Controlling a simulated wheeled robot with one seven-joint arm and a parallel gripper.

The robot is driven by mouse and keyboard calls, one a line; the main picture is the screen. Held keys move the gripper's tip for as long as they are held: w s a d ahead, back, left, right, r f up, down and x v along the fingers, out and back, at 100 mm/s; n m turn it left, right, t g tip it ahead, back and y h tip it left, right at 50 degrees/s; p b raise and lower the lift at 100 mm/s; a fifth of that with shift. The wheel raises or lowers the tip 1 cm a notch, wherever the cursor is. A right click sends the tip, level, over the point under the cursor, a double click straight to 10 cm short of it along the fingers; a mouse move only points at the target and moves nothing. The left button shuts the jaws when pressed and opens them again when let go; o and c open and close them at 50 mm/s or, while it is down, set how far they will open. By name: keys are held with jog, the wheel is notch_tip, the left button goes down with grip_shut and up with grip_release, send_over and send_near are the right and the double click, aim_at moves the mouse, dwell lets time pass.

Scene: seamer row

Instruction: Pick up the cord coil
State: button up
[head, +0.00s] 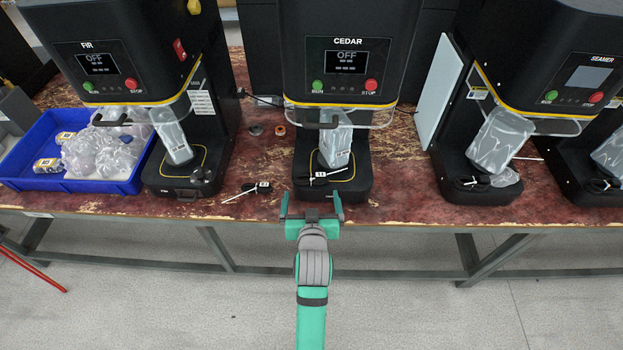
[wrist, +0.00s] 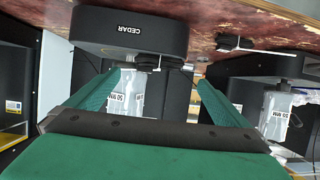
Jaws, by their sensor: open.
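A small black cord coil (head: 318,181) with a pale tag and a thin white end lies on the base of the CEDAR machine (head: 345,95), in front of a clear pouch (head: 334,145). A similar dark coil (head: 262,187) with a white end lies on the bench left of that base; it also shows in the wrist view (wrist: 230,42). Another coil (head: 472,183) lies on the SEAMER machine's base. My gripper (head: 311,205) is open and empty at the bench's front edge, before the CEDAR base. In the wrist view its fingers (wrist: 160,78) spread below the inverted base; a dark shape between them is unclear.
The FIR machine (head: 105,60) stands left and the SEAMER machine (head: 570,85) right, both with pouches. A blue bin (head: 125,187) with clear bags is at far left. A white panel (head: 437,90) stands beside CEDAR. The bench (head: 400,185) is bare right of CEDAR's base.

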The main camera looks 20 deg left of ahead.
aim_at(311, 183)
jog(key=x, duration=0.9)
jog(key=shift+w+f, duration=0.15)
jog(key=shift+w, duration=0.15)
jog(key=c, duration=1.1)
